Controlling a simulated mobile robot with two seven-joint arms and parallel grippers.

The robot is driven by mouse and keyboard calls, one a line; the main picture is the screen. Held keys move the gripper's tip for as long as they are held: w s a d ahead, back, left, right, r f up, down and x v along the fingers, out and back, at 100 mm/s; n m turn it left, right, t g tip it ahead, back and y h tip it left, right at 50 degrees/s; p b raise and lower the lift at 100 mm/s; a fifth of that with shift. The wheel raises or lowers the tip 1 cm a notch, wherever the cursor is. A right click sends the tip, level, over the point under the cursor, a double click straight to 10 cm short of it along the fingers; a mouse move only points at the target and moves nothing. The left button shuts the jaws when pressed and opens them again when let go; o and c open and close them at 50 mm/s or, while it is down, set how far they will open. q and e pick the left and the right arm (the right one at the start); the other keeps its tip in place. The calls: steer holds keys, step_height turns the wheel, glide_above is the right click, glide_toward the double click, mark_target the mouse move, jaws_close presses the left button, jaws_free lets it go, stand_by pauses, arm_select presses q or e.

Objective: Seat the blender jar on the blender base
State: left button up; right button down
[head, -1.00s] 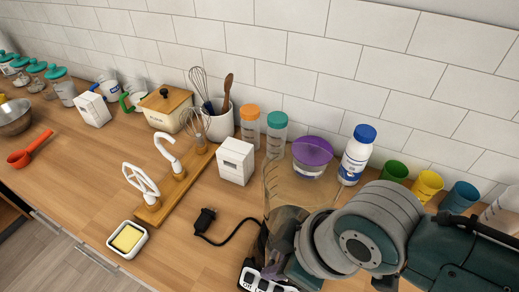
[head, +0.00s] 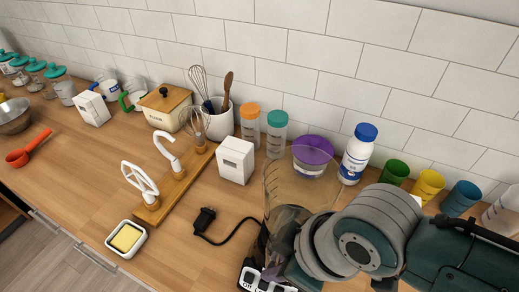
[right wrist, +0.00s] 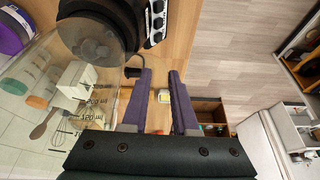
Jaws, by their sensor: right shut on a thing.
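The clear blender jar (head: 288,188) stands with its open mouth up in the head view, just left of my right arm. Its clear wall with printed marks also shows in the right wrist view (right wrist: 98,88). The black blender base (head: 256,278) with light buttons is at the bottom of the head view, and its button panel shows in the right wrist view (right wrist: 157,18). My right gripper (right wrist: 160,76) is shut on the jar at its side, with purple fingers. The jar's lower end is over the base; my arm hides the joint, so I cannot tell whether they touch.
A black plug (head: 206,216) and cord lie left of the base. A purple-lidded tub (head: 313,158) and a blue-capped white bottle (head: 357,155) stand behind the jar. A white box (head: 236,160) is at its back left. Colored cups (head: 428,186) stand behind my arm.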

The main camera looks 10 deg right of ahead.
steer(key=shift+w+f, duration=0.1)
steer(key=shift+f, duration=0.1)
stand_by(0.6)
steer(key=c, duration=1)
jaws_free()
steer(key=shift+c, duration=0.2)
steer(key=o, duration=0.4)
steer(key=shift+o, duration=0.9)
steer(key=shift+f, duration=0.2)
steer(key=shift+o, duration=0.9)
steer(key=shift+r, duration=0.1)
